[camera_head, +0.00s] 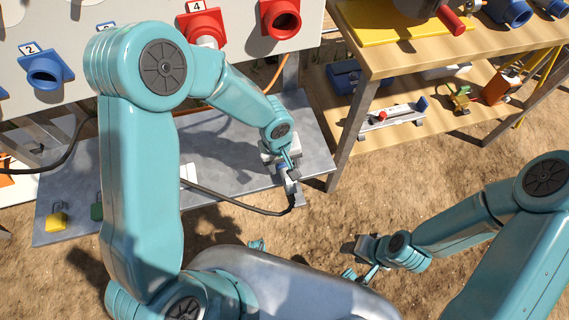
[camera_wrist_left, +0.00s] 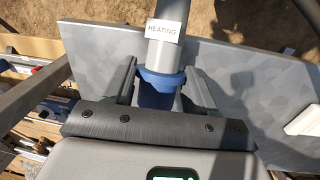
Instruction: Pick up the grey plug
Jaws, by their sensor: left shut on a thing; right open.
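The grey plug (camera_wrist_left: 170,55) has a blue collar (camera_wrist_left: 160,90) and a white label reading HEATING. In the left wrist view it stands between the two fingers of my left gripper (camera_wrist_left: 161,75), which is shut on it. In the head view my left gripper (camera_head: 289,168) is at the right end of the grey metal shelf, and the plug is mostly hidden by the gripper and small there. A black cable (camera_head: 240,205) runs left from the plug. My right gripper (camera_head: 358,262) is open and empty above the sandy ground at the lower right.
A panel with blue sockets (camera_head: 48,70) and red sockets (camera_head: 280,17) stands behind the grey shelf (camera_head: 235,160). A yellow padlock (camera_head: 57,218) and a green padlock (camera_head: 97,211) are at the shelf's left. A wooden table (camera_head: 400,60) with a lower shelf stands right. Open sand lies in front.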

